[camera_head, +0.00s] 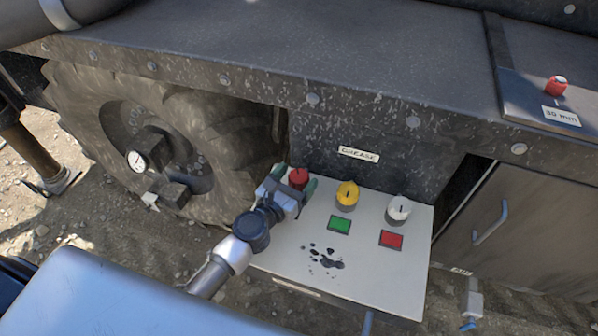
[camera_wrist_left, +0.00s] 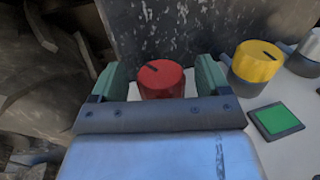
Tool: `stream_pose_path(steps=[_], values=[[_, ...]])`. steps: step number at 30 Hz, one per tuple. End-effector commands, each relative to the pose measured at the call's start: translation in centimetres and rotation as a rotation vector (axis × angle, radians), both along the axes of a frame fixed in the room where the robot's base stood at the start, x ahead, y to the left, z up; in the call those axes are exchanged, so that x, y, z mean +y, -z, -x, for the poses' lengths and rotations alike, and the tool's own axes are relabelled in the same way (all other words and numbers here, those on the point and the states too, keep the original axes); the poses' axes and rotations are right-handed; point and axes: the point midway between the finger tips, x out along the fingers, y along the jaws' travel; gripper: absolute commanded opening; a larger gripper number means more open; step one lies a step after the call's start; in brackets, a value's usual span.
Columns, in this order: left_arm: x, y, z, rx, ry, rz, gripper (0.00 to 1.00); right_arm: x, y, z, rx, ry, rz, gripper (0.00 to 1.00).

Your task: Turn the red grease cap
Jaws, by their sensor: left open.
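The red grease cap (camera_head: 298,178) stands upright at the back left of the white panel (camera_head: 290,250), below the GREASE label (camera_head: 358,154). It has a dark slot on top, which shows in the left wrist view (camera_wrist_left: 162,82) running diagonally. My left gripper (camera_head: 296,186) is open, with one green finger on each side of the cap. In the left wrist view the fingers (camera_wrist_left: 160,85) flank the cap with a small gap visible on each side. The lower front of the cap is hidden by the gripper body. My right gripper is not in view.
A yellow cap (camera_head: 347,194) and a white cap (camera_head: 399,209) stand to the right. In front of them are a green square (camera_head: 340,224) and a red square (camera_head: 391,240). Dark spots mark the panel. A large tyre (camera_head: 90,120) is at left; a dark wall rises behind.

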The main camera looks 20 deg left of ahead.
Motion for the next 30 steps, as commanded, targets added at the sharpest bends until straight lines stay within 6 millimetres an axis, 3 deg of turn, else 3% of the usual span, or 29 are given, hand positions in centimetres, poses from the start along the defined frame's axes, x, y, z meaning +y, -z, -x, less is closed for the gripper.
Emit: stream_pose_path(steps=[4, 13, 23, 30], values=[[-0.29, 0.0, -1.04, 0.0, 0.0, 0.0, 0.77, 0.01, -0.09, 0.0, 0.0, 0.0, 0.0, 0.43], [-0.35, 0.02, -1.2, 0.0, 0.0, 0.0, 0.77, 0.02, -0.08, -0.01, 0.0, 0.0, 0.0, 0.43], [-0.35, 0.02, -1.18, 0.0, 0.0, 0.0, 0.28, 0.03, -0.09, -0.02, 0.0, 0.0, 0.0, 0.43], [-0.21, 0.13, -1.31, -0.003, 0.109, -0.003, 0.28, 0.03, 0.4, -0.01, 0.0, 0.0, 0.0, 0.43]])
